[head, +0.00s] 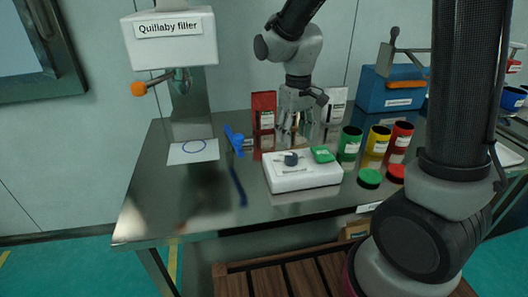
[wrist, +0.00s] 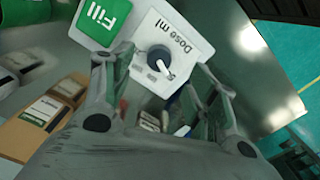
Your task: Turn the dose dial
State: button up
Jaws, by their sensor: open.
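The dose dial (head: 291,159) is a dark round knob with a white pointer, on top of a white control box (head: 300,180). In the wrist view the dial (wrist: 159,58) sits by the printed words "Dose ml", with a green Fill button (wrist: 103,17) beside it. The Fill button (head: 322,154) also shows in the head view, right of the dial. My gripper (head: 294,138) is above and behind the box, pointing down. In the wrist view its fingers (wrist: 160,85) are spread apart and empty, with the dial ahead between them and not visibly touched.
The Quillaby filler (head: 170,38) with an orange-knobbed lever stands at the left, above a white sheet (head: 193,151) with a blue circle. A blue scoop-like item (head: 236,140) lies nearby. Green, yellow and red cans (head: 376,142) stand right of the box. A red packet (head: 264,112) stands behind.

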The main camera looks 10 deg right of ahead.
aim_at(291, 155)
jog(key=shift+w+a+f, duration=0.25)
notch_tip(291, 155, down, 7)
jog(key=shift+d+f, duration=0.1)
jog(key=shift+f, duration=0.05)
jog(key=shift+c, duration=0.2)
jog(key=c, duration=1)
